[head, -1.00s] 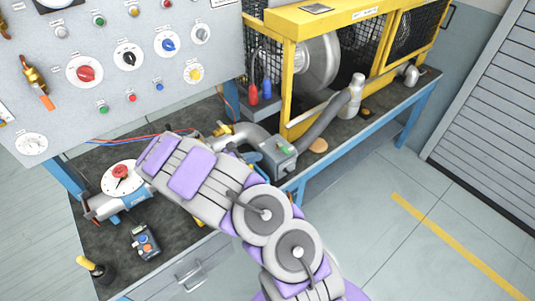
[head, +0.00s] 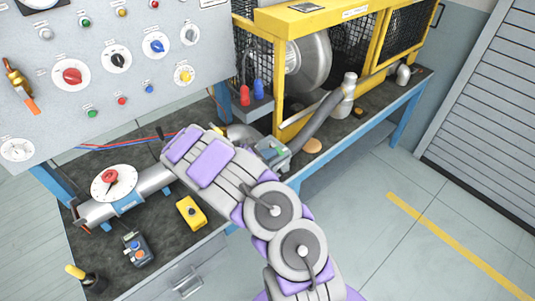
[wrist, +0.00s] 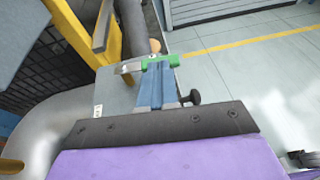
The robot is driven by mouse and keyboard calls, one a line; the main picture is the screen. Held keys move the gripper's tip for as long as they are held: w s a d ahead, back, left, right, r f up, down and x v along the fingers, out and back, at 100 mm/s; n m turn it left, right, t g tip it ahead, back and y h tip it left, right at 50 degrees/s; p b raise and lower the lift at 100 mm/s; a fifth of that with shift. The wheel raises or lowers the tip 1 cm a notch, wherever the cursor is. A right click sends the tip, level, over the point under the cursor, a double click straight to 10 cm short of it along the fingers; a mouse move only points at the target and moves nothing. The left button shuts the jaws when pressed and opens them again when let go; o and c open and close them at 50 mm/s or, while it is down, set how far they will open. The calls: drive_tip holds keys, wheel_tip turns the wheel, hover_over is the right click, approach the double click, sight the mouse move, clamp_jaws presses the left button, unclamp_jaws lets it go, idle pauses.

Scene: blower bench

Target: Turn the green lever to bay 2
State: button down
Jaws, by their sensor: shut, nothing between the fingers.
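The green lever (wrist: 152,62) shows at the top middle of the wrist view, with a short silver piece at its left end. In the head view the green lever (head: 283,150) is a small green patch on a grey box on the bench, behind my arm. My gripper (wrist: 157,72) has two blue fingers side by side, shut with nothing between them. Their tips are at the green lever in the picture; I cannot tell whether they touch it. In the head view my arm mostly hides the gripper. No bay number is readable.
A grey pipe (wrist: 40,130) curves beside the grey box (wrist: 115,92). A yellow guard frame (head: 278,75) with a blower stands behind. A yellow box (head: 191,212) and a handheld controller (head: 137,248) lie on the bench. Open floor is at the right.

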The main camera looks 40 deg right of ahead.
drive_tip(key=shift+d+n+t+b, duration=0.25)
drive_tip(key=shift+n+t+b, duration=0.05)
drive_tip(key=shift+t+b, duration=0.1)
drive_tip(key=shift+s+d+n+t+b, duration=0.25)
drive_tip(key=shift+d+n+t+b, duration=0.15)
drive_tip(key=shift+n+t, duration=0.1)
drive_tip(key=shift+a, duration=0.1)
